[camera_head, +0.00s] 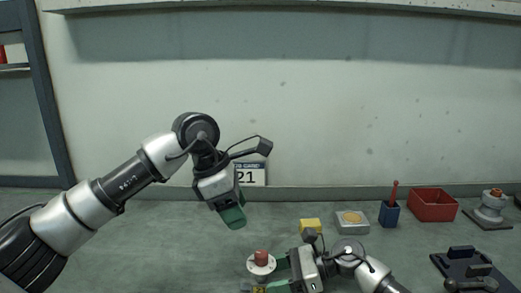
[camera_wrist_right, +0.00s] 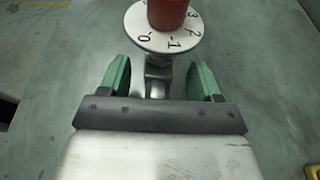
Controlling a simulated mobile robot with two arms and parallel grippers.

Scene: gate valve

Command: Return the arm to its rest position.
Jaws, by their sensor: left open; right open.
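My left gripper (camera_head: 233,214) hangs in the air at the left-centre of the head view, its green fingers pointing down, open and empty. My right gripper (camera_head: 281,275) is low in the head view and points left towards the gate valve (camera_head: 260,269). The valve's white numbered dial (camera_wrist_right: 137,33) and red-brown knob (camera_wrist_right: 168,14) are just beyond the fingertips.
Along the back of the bench stand a yellow block (camera_head: 310,225), a grey box with a round pale top (camera_head: 351,221), a blue holder (camera_head: 389,214), a red bin (camera_head: 433,206) and another fixture (camera_head: 491,208). A dark device (camera_head: 470,270) lies front right. The wall sign (camera_head: 250,175) is behind my left gripper.

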